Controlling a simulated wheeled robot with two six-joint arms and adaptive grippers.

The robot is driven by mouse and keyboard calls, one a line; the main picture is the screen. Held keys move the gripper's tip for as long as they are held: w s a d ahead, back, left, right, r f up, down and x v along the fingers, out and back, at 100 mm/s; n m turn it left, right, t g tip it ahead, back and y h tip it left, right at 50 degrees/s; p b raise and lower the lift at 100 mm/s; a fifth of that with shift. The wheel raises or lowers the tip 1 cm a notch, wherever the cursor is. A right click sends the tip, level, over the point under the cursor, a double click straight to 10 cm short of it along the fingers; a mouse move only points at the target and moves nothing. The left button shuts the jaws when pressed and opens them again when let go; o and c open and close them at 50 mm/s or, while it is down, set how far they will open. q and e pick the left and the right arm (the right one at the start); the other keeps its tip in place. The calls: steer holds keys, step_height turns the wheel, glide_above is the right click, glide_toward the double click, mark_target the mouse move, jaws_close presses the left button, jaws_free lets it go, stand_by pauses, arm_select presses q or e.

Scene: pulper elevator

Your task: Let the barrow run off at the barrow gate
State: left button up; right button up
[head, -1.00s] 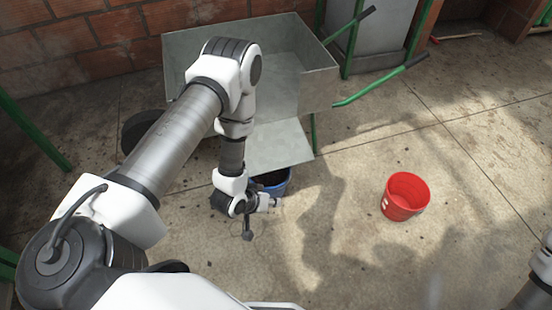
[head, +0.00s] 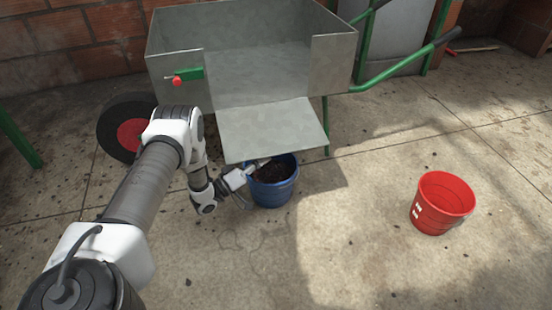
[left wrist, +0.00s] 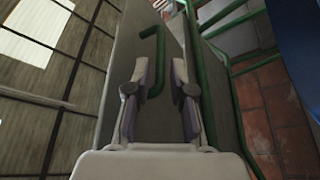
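The grey metal barrow (head: 180,40) stands by the brick wall. The middle of its near side is open, and a flat grey flap (head: 270,130) slopes out and down from the gap. A green plate with a red knob (head: 177,81) sits left of the gap. A blue bucket (head: 273,195) with dark contents stands below the flap's lower edge. My left gripper (head: 262,163) is at that edge, by the bucket's rim. In the left wrist view its fingers (left wrist: 159,95) are apart, with a bent green rod (left wrist: 155,65) between or beyond them, against a grey panel. My right gripper is out of view.
A red bucket (head: 442,203) stands on the concrete floor to the right. The barrow's green handles (head: 400,65) reach out right, and its dark wheel with a red hub (head: 125,130) is at the left. The floor in front is clear.

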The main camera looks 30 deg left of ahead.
mark_target(274, 146)
arm_select(q)
steer(key=b+x, duration=0.1)
steer(key=x, duration=0.3)
steer(key=shift+w+d+f+b, duration=0.15)
steer(key=shift+w+b, duration=0.15)
steer(key=shift+b, duration=0.1)
steer(key=shift+w+d+r, duration=0.1)
steer(key=shift+w+r, duration=0.15)
steer(key=shift+w, duration=0.05)
jaws_close()
steer(key=r+n+p, duration=0.1)
steer(key=r+n+y+p, duration=0.1)
steer(key=p, duration=0.1)
steer(key=d+r+n+p, duration=0.1)
steer(key=r+p, duration=0.1)
steer(key=shift+s+g, duration=0.3)
steer(key=shift+s, duration=0.1)
steer(key=shift+f, duration=0.1)
jaws_free()
steer(key=shift+a, duration=0.1)
